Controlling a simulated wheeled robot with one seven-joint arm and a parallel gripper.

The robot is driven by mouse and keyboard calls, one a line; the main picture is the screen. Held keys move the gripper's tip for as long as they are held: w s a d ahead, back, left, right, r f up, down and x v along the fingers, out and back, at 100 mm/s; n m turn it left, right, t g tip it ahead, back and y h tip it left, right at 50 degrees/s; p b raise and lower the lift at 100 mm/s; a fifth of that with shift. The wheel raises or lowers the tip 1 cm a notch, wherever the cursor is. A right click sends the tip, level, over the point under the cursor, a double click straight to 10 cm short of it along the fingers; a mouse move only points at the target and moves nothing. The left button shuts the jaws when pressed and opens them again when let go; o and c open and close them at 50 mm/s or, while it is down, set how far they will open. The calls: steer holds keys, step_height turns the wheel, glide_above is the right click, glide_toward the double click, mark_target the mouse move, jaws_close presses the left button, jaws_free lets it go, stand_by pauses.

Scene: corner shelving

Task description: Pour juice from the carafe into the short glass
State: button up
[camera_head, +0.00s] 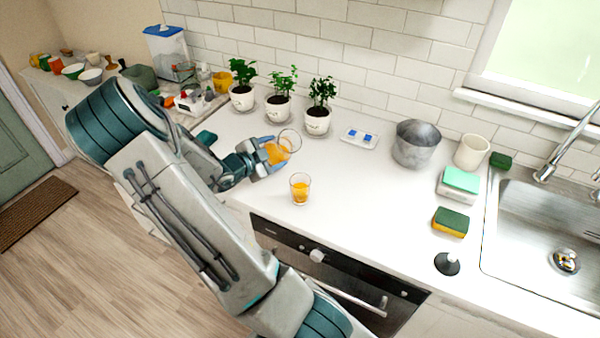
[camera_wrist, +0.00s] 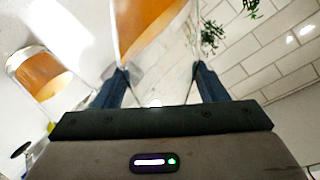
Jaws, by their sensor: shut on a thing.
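The carafe (camera_head: 290,139) is clear and holds orange juice. My gripper (camera_head: 264,158) is shut on it above the counter and holds it tilted, with its mouth toward the upper right. In the wrist view the carafe's orange juice (camera_wrist: 147,22) shows beyond the fingers of my gripper (camera_wrist: 162,78); much of the carafe is cut off there. The short glass (camera_head: 300,189) stands upright on the counter, to the lower right of the carafe, with orange juice in its lower part. It also shows at the left of the wrist view (camera_wrist: 40,74). I see no stream between them.
Three potted plants (camera_head: 280,103) stand along the wall behind the carafe. A metal pot (camera_head: 414,146), a cream cup (camera_head: 471,152), sponges (camera_head: 450,222) and a sink (camera_head: 535,235) are to the right. The white counter (camera_head: 365,195) right of the glass is clear.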

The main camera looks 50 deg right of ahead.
steer(key=shift+w+d+r+n+p, duration=0.1)
steer(key=shift+r+n+p, duration=0.2)
steer(key=shift+r+p, duration=0.4)
steer(key=shift+w+f+n+g, duration=0.25)
steer(key=shift+f+n+g, duration=0.05)
steer(key=shift+f+g, duration=0.1)
steer(key=shift+w+d+r+n+g+y, duration=0.15)
steer(key=shift+w+n+g+y, duration=0.2)
steer(key=shift+n, duration=0.45)
steer(key=shift+w+f+n+g+y, duration=0.15)
steer(key=shift+f+n+g, duration=0.05)
steer(key=shift+n+g, duration=0.4)
steer(key=shift+w+f+n+g+y, duration=0.1)
steer(key=shift+w+f+n+g, duration=0.05)
steer(key=shift+n+g, duration=0.4)
steer(key=shift+r, duration=3)
